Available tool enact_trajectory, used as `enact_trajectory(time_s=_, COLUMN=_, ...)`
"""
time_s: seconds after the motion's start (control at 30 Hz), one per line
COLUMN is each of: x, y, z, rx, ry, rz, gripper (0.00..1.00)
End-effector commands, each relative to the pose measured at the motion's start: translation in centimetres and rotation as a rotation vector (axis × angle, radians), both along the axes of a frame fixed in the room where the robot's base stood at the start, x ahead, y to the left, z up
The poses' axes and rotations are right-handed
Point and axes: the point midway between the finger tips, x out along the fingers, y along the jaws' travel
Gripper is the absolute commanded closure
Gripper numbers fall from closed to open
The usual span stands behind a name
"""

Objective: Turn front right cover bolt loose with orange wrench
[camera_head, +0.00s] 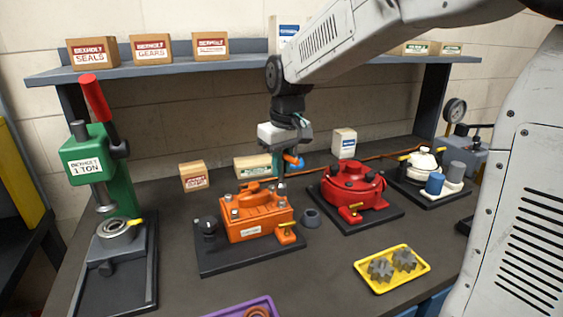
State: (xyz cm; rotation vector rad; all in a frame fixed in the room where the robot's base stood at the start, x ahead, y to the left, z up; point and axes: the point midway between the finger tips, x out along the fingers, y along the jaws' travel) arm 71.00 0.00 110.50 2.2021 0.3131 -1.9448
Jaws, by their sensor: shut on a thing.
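My gripper (285,147) is above the right rear side of the orange motor (257,222), pointing down. It is shut on the orange wrench (291,158), of which only a small orange part shows at the jaws, with a blue piece beside it. A thin grey shaft reaches down from there towards the motor's right end. I cannot tell whether its tip touches a bolt. The orange motor sits on a black base plate (225,265), with small grey bolt heads on its cover. The front right cover bolt is too small to make out.
Further right is a white motor (421,164). A yellow tray (393,284) of gears lies in front. A green press (88,160) stands left. A shelf (230,64) with boxes runs behind.

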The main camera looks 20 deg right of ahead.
Motion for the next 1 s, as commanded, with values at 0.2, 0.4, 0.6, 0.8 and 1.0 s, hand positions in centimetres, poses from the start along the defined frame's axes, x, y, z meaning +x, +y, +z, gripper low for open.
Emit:
enact_trajectory(time_s=0.2, x=0.01, y=0.05, z=-0.35, rx=-0.001, ry=-0.001, rz=-0.3, gripper=1.0)
enact_trajectory(time_s=0.4, x=0.02, y=0.05, z=-0.65, rx=0.0, ry=0.0, rz=-0.563, gripper=1.0)
enact_trajectory(time_s=0.6, x=0.01, y=0.01, z=-0.86, rx=0.0, ry=0.0, rz=-0.742, gripper=1.0)
enact_trajectory(time_s=0.8, x=0.02, y=0.01, z=-0.92, rx=0.001, ry=-0.001, rz=-0.805, gripper=1.0)
enact_trajectory(time_s=1.0, x=0.03, y=0.0, z=-0.92, rx=0.0, ry=-0.001, rz=-0.808, gripper=1.0)
